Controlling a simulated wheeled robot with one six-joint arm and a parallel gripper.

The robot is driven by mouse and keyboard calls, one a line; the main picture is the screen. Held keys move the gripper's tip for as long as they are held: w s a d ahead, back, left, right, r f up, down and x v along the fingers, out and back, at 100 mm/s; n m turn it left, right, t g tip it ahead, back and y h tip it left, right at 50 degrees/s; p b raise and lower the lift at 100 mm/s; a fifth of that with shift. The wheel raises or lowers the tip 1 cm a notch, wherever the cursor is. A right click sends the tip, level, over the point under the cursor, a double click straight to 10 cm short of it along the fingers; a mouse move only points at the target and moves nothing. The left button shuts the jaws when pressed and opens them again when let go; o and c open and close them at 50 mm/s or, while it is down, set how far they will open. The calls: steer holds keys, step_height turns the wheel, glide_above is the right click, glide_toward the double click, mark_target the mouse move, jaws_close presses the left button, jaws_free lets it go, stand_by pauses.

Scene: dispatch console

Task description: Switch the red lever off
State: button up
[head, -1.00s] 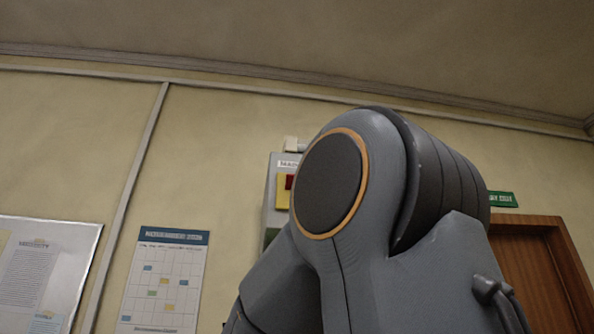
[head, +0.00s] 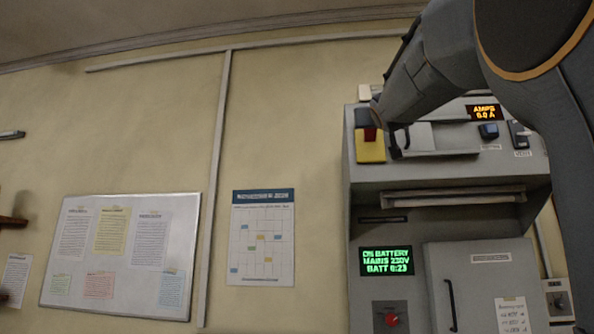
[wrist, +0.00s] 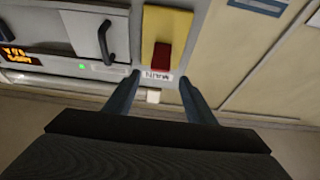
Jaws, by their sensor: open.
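The red lever sits on a yellow plate (head: 370,149) at the upper left of the grey cabinet (head: 415,228). In the head view, the lever (head: 370,133) is partly covered by my gripper. In the wrist view, the red lever (wrist: 161,57) lies on the yellow plate, beside a label reading MAIN. My gripper (wrist: 158,82) is open. Its fingertips are spread to either side of the label, just short of the lever in the picture. I see no contact with the lever.
A black handle (wrist: 105,40) stands out beside the yellow plate. The cabinet has an amber amps display (head: 484,112), a green display (head: 386,261) reading "ON BATTERY", and a red knob (head: 391,320) below. A whiteboard (head: 185,205) and calendar (head: 262,240) hang left.

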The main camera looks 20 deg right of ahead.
mark_target(370, 132)
steer(key=shift+p+x, duration=0.8)
steer(key=shift+x, duration=3.05)
steer(key=c, duration=1)
steer(key=shift+c, duration=0.2)
